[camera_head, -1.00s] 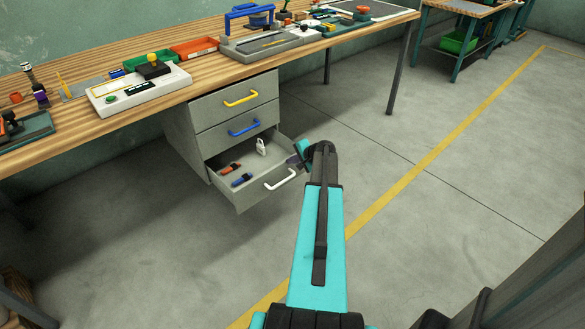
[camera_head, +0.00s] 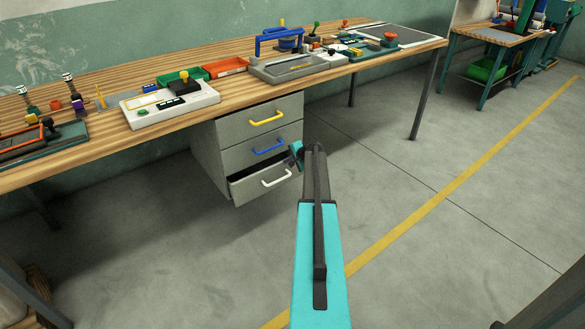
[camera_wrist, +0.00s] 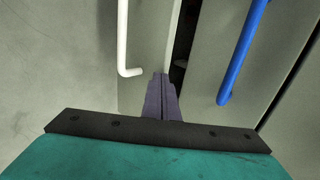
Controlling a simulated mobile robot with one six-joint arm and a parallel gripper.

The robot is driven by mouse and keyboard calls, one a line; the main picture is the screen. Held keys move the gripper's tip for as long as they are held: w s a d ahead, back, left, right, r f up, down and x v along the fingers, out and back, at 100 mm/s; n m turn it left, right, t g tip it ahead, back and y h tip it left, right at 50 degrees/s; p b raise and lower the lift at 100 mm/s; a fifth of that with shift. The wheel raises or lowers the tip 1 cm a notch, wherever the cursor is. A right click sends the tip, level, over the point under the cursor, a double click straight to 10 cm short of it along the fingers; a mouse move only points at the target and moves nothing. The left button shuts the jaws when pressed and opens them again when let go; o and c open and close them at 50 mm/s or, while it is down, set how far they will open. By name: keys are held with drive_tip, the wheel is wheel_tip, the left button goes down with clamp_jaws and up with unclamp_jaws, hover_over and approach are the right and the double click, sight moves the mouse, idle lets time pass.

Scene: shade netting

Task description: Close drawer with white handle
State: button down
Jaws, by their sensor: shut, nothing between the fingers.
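The drawer with the white handle (camera_head: 277,177) is the lowest of three in the grey cabinet under the workbench. Its grey front (camera_head: 240,189) stands slightly out, with a narrow dark gap above it. The drawer's inside is mostly hidden. In the wrist view the white handle (camera_wrist: 123,40) is left of my gripper (camera_wrist: 160,78), and the dark gap lies just right of the fingertips. The fingers are shut and empty, their tips at the drawer front's upper edge; I cannot tell whether they touch it. In the head view my arm partly hides the gripper (camera_head: 296,155).
The drawers with the blue handle (camera_head: 268,147) and yellow handle (camera_head: 266,118) above are shut. The wooden workbench (camera_head: 110,140) overhangs the cabinet and carries trays and devices. A dark bench leg (camera_head: 424,95) stands to the right. The floor in front is clear.

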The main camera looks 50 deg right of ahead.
drive_tip(key=shift+w+d, duration=0.2)
drive_tip(key=shift+w, duration=0.65)
drive_tip(key=shift+s+a, duration=0.1)
drive_tip(key=shift+s, duration=0.05)
drive_tip(key=s+f+v, duration=0.1)
drive_tip(key=v, duration=1.1)
drive_tip(key=shift+s+a+f+b, duration=0.15)
drive_tip(key=shift+s+b, duration=0.15)
drive_tip(key=shift+s, duration=0.3)
